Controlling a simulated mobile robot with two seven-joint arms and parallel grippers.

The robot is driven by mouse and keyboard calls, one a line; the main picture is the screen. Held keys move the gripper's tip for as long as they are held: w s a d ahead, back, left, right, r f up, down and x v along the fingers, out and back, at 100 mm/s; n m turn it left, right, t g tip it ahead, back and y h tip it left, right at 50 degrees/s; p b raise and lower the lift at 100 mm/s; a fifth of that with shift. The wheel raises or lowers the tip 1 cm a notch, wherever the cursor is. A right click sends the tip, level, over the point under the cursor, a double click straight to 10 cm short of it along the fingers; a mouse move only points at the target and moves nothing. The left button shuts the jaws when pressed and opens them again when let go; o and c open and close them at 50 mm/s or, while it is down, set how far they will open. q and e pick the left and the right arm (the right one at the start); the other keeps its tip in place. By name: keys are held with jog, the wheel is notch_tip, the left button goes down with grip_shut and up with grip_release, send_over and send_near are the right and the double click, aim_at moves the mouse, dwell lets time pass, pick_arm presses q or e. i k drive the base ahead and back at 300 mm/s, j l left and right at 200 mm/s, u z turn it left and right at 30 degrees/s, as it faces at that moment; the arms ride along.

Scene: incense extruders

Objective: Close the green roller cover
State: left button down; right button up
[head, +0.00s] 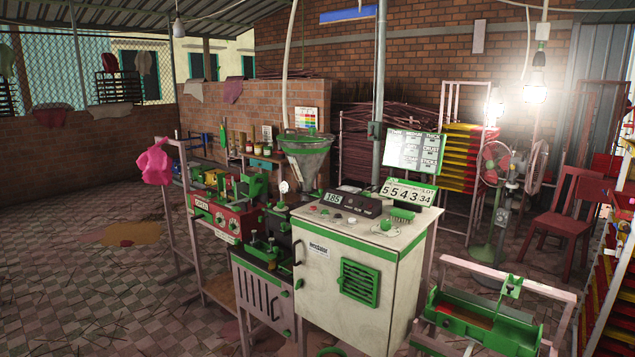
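A red machine (228,216) with dials stands left of the middle, and a raised green part (256,187) sticks up at its right end. A low bench unit with green fittings (265,250) is in front of it. At the lower right, a green trough-like machine (482,328) rests on a pale frame, with a green bracket (512,287) at its back. I cannot tell which green part is the roller cover, or whether it is open. Neither of my grippers is in view.
A white and green control cabinet (346,290) with a display sign (408,194) stands in the middle, beside a hopper (305,155). A pink cloth (154,162) hangs on a post. A red chair (563,225) and fan (495,165) stand right. Tiled floor (70,270) is open at left.

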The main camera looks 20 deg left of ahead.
aim_at(258, 184)
jog(key=i+j+z, duration=0.2)
jog(key=j+z, duration=0.2)
jog(key=j, duration=0.15)
jog(key=i+j+z, duration=0.3)
jog(key=j+z, duration=0.2)
jog(key=j, duration=0.7)
jog(key=i+j+z, duration=0.1)
jog(key=j, duration=0.85)
jog(key=i+j+z, duration=0.1)
jog(key=j, duration=0.8)
